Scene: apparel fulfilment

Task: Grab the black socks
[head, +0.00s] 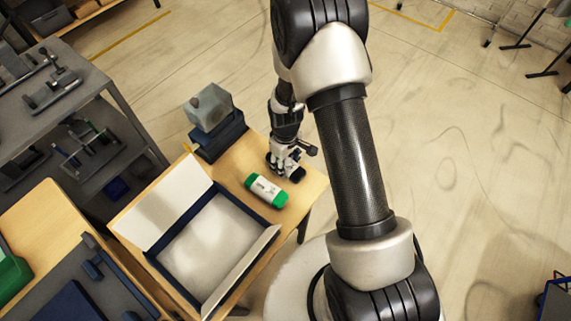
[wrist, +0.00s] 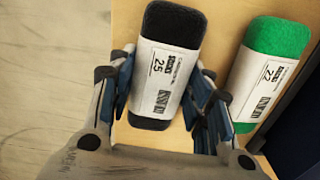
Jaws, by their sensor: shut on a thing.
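The black socks (wrist: 172,35) are a rolled bundle with a white paper band marked 25, lying along the view in the wrist view. My gripper (wrist: 161,82) has its fingers on both sides of the band and is shut on the black socks. In the head view my gripper (head: 285,162) is at the table's far right corner, with a dark end of the black socks (head: 297,174) showing beside it. The rest of the bundle is hidden by the gripper there.
Green socks (head: 266,190) with a white band marked 22 lie close beside the black ones. An open box (head: 150,258) with a pale lining takes up much of the wooden table (head: 232,172). A dark blue stand with a grey translucent block (head: 208,107) is at the back.

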